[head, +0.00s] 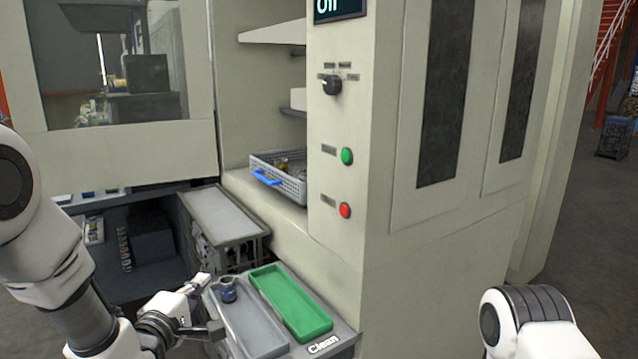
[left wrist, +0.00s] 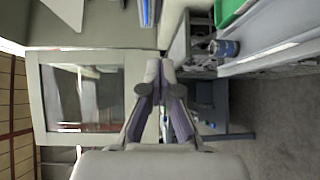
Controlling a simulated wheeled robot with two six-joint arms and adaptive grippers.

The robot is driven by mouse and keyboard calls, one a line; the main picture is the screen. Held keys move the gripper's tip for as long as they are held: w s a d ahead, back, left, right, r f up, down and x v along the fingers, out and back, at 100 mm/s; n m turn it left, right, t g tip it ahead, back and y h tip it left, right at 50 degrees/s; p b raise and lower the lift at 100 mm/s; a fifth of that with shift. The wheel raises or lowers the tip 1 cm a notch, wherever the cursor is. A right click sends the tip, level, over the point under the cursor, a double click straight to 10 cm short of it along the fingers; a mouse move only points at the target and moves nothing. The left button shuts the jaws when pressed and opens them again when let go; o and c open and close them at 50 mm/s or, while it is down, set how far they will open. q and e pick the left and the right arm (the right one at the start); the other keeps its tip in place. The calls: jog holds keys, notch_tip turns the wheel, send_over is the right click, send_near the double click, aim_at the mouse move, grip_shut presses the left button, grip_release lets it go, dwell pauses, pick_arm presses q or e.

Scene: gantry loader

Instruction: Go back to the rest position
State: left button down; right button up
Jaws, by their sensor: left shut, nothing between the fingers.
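My left gripper (head: 201,284) is low in the head view, beside the near left side of the grey tray (head: 253,333). It also shows in the left wrist view (left wrist: 160,72), where its fingers meet with nothing between them. A small dark-blue metallic part (head: 228,290) stands in the far end of the grey tray, just right of the gripper and apart from it as far as I can tell. The part also shows in the left wrist view (left wrist: 226,47). Part of my right arm is at the lower right, but its gripper is out of view.
An empty green tray (head: 290,303) lies beside the grey one, by a "Clean" label. The machine cabinet (head: 440,235) stands close behind, with a knob (head: 331,85), green button (head: 347,156) and red button (head: 345,210). A grey basket (head: 290,186) with a blue handle sits in its opening.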

pick_arm(q)
notch_tip(320, 180, down, 7)
jog(key=w+g, duration=0.1)
jog(key=w, duration=0.1)
jog(key=s+f+m+g+y+p, duration=0.1)
jog(key=s+f+g, duration=0.2)
jog(key=s+f, duration=0.55)
jog(key=s+f+g+y+p, duration=0.1)
jog(key=s+f+g, duration=0.35)
jog(key=f, duration=0.65)
jog(key=s+a+f+m+g, duration=0.1)
jog(key=s+f+m+g, duration=0.1)
jog(key=s+m, duration=0.3)
jog(key=s+f+m+g+y+p, duration=0.1)
jog(key=s+f+m+g, duration=0.2)
jog(key=s, duration=0.7)
jog(key=s+a+f+m+g, duration=0.1)
jog(key=s+f+m+g, duration=0.2)
jog(key=s+m, duration=0.3)
jog(key=shift+s+a+f+m, duration=0.35)
jog(key=shift+s+f, duration=0.45)
jog(key=shift+s, duration=0.15)
pick_arm(e)
jog(key=r, duration=0.1)
jog(key=w+r, duration=0.1)
jog(key=r, duration=0.1)
jog(key=shift+w+d, duration=0.15)
jog(key=shift+w, duration=0.15)
